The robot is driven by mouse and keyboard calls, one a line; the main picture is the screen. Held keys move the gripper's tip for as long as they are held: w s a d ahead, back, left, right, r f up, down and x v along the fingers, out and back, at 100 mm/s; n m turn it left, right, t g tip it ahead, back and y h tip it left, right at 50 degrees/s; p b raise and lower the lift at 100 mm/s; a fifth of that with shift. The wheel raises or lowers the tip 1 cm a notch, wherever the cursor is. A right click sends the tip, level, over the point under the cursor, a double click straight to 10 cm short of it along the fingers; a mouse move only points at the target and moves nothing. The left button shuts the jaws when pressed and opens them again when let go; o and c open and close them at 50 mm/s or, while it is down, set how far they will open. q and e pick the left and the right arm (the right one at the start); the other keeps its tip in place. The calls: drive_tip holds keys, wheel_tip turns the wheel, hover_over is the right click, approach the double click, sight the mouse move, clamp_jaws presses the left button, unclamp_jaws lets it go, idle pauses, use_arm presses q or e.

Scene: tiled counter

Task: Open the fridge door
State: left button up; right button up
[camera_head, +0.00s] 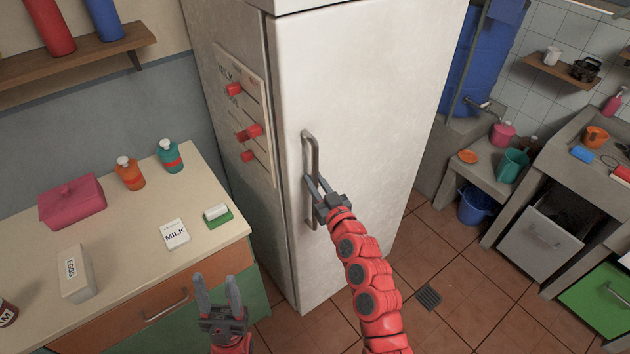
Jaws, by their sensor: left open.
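The white fridge (365,90) stands in the middle, and its door looks closed. A grey vertical handle (309,150) is on the left side of the door front. My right gripper (315,183) is at the lower half of this handle, with its fingers overlapping the bar. I cannot tell whether they are closed on it. My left gripper (218,290) is open and empty, in front of the left counter's front edge, low and to the left of the fridge.
The left counter (120,240) holds a milk carton (175,233), an eggs box (76,273), a pink container (72,202) and bottles. A board with red clips (245,115) is on the fridge's side. Tiled floor (470,270) is open to the right, with a blue bucket (475,206).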

clamp_jaws()
idle(1.1)
